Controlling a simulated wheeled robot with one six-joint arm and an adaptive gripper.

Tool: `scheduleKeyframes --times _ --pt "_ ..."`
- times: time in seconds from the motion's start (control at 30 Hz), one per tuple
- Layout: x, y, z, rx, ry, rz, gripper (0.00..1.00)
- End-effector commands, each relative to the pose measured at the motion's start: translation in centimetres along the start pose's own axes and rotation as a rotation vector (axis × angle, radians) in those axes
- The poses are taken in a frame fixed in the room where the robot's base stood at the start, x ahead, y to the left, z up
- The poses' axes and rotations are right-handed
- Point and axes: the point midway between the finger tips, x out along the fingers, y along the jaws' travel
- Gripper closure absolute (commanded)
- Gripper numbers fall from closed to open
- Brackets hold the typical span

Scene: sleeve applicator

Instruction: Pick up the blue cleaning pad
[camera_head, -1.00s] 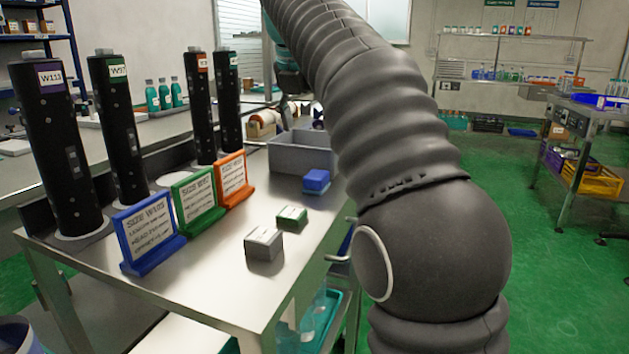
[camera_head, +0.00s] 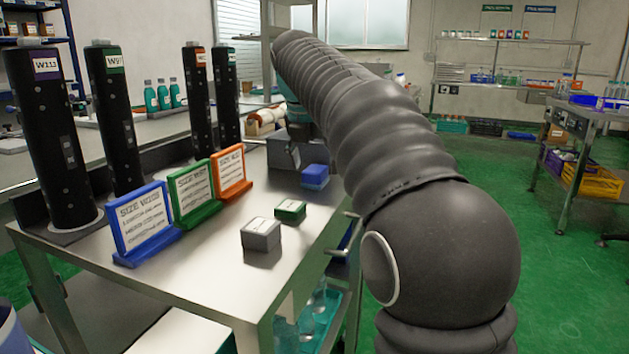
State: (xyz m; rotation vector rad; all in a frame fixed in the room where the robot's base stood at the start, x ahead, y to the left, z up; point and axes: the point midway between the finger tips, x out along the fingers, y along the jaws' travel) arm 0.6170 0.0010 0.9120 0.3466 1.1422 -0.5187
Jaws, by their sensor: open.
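The blue cleaning pad (camera_head: 315,177) is a small blue block near the far right edge of the metal table, in front of a grey bin. My gripper (camera_head: 293,156) is open, just left of and above the pad, in front of the bin. Only a dark part of the gripper shows; my own arm hides much of it. I see a small gap between gripper and pad in the picture, but I cannot tell the depth between them.
A green-topped block (camera_head: 290,210) and a grey block (camera_head: 261,234) stand nearer on the table (camera_head: 215,262). Blue (camera_head: 143,222), green (camera_head: 192,190) and orange (camera_head: 231,170) size signs stand left. Several black cylinders stand behind them. The grey bin (camera_head: 320,158) is behind the pad.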

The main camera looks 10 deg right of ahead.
Motion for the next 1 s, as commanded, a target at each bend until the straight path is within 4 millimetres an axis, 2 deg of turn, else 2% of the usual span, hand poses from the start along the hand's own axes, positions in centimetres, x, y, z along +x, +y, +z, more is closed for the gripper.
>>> scheduleKeyframes --times 0.03,0.13,0.37,0.47,0.63,1.0 --pt "1.0 0.0 -0.1 0.001 0.002 -0.002 0.23" --pt "2.0 0.0 -0.1 0.001 0.001 -0.001 0.23" --pt "2.2 0.0 0.0 0.0 0.0 0.0 0.23" --pt "2.1 0.0 0.0 0.0 0.0 0.0 0.43" --pt "2.1 0.0 0.0 0.0 0.0 0.0 0.85" --pt "1.9 0.0 0.1 0.0 0.0 0.0 0.88"
